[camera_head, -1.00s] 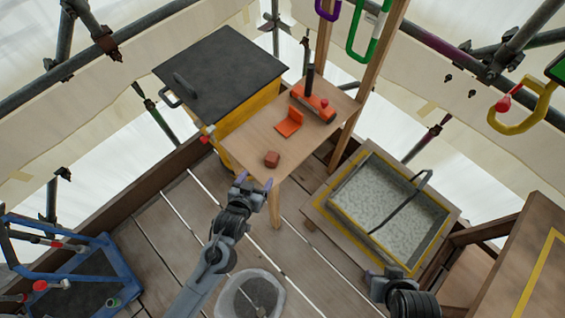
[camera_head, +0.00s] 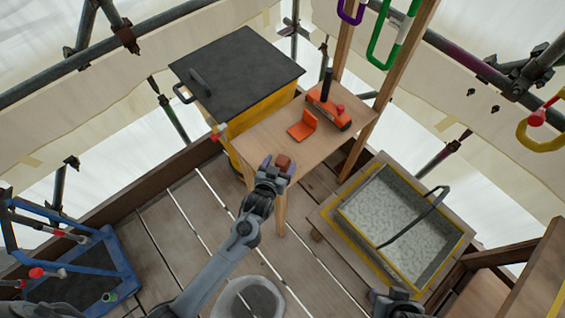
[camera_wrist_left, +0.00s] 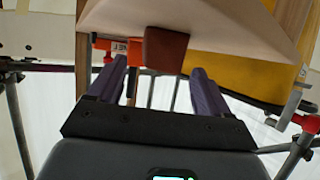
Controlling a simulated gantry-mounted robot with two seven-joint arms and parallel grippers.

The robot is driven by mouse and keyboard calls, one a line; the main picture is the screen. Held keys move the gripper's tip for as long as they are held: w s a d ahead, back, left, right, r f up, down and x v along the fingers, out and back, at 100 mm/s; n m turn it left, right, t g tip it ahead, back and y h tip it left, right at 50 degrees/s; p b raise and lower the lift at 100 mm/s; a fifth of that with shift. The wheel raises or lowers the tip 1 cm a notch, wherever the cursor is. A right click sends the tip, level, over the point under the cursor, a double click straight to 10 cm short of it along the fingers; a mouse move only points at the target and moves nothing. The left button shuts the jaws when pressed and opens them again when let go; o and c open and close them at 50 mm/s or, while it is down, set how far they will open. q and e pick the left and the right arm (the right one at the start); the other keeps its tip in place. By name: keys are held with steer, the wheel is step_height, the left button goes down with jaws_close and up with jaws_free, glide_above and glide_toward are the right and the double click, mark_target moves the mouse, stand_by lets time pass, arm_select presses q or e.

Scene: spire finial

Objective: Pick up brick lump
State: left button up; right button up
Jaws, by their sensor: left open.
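The brick lump (camera_head: 283,163) is a small reddish-brown block near the front corner of the wooden bench top (camera_head: 252,143). In the left wrist view the brick lump (camera_wrist_left: 165,50) shows ahead of the fingers, roughly centred between them. My left gripper (camera_head: 276,166) is open, with its purple-tipped fingers on either side of the near part of the lump in the head view. The wrist view shows the fingers of the left gripper (camera_wrist_left: 159,88) apart with nothing between them. My right gripper (camera_head: 385,297) is at the bottom edge, its fingers too unclear to judge.
An orange angled piece (camera_head: 302,126) and an orange tool with a black post (camera_head: 329,108) stand farther back on the bench. A yellow bin with a dark lid (camera_head: 236,72) is behind left. A grey-filled tray (camera_head: 361,243) is at right, a bucket (camera_head: 222,300) below.

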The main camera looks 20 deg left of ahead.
mark_target(282, 160)
arm_select(q)
steer(key=shift+x, duration=1.6)
steer(key=c, duration=1.2)
steer(key=shift+c, duration=0.2)
steer(key=shift+r, duration=0.25)
